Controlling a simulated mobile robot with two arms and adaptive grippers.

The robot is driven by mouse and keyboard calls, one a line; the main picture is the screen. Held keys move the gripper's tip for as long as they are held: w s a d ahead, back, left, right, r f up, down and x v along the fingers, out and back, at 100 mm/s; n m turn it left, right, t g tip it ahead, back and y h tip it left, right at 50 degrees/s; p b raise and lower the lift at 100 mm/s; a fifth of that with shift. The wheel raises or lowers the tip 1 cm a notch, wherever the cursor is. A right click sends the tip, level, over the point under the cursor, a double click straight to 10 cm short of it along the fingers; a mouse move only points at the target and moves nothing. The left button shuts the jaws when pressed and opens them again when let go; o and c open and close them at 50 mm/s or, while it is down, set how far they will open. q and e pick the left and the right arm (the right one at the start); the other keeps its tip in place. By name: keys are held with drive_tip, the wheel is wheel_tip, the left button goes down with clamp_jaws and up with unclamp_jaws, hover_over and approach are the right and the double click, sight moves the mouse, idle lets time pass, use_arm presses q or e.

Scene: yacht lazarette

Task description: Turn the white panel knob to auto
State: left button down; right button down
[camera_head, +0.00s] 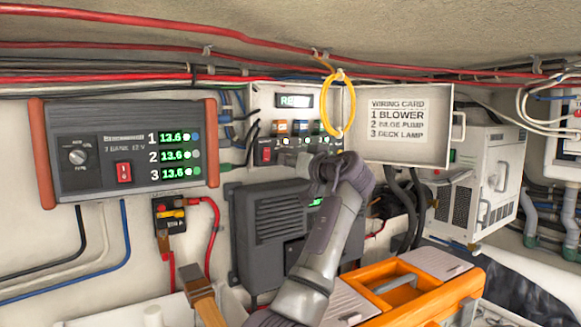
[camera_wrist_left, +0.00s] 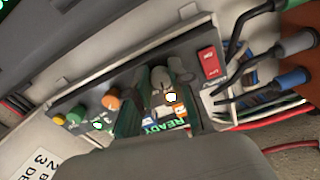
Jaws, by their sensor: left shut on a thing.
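The white panel (camera_head: 268,97) is an open box on the back wall, with its door swung to the right. My left gripper (camera_head: 322,158) reaches up to the panel's lower right part and hides what it holds in the head view. In the left wrist view, it is shut on a grey knob (camera_wrist_left: 158,78) on the panel's face. The knob's pointer and the position labels cannot be read. A red rocker switch (camera_wrist_left: 210,64) and an orange knob (camera_wrist_left: 112,98) sit on either side. My right gripper is not in view.
A yellow ring (camera_head: 352,105) hangs in front of the panel door (camera_head: 420,150). A dark panel (camera_head: 115,150) with its own knob is at the left. An orange toolbox (camera_head: 440,292) stands low at the right. Cables run above.

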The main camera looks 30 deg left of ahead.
use_arm(q)
drive_tip(key=shift+n, duration=0.8)
drive_tip(key=c, duration=1)
unclamp_jaws()
drive_tip(key=v, duration=1.2)
drive_tip(key=shift+d+f, duration=0.1)
